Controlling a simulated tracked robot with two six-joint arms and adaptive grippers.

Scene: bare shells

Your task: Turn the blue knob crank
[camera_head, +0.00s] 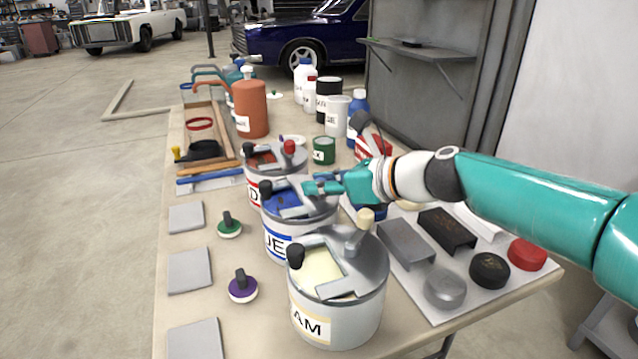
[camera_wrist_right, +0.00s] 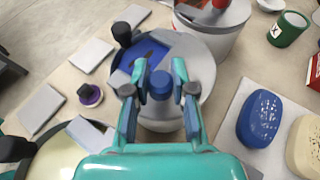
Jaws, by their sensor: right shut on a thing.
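The blue paint can (camera_head: 300,236) stands between the red-labelled can and the cream can, with blue paint in its lid opening and a partly visible label. Its lid also shows in the wrist view (camera_wrist_right: 199,62). My right gripper (camera_head: 318,187) reaches in from the right over this lid. In the wrist view its two fingers (camera_wrist_right: 160,88) stand on either side of the blue crank knob (camera_wrist_right: 160,84) and are shut on it. In the head view the fingers mostly hide the knob. My left gripper is not in view.
The cream can (camera_head: 338,318) with its tan knob (camera_head: 366,217) stands close in front, and the red-labelled can (camera_head: 252,188) close behind. To the right is a white board with blocks and pucks, partly under my arm. Grey tiles (camera_head: 188,270) line the table's left side.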

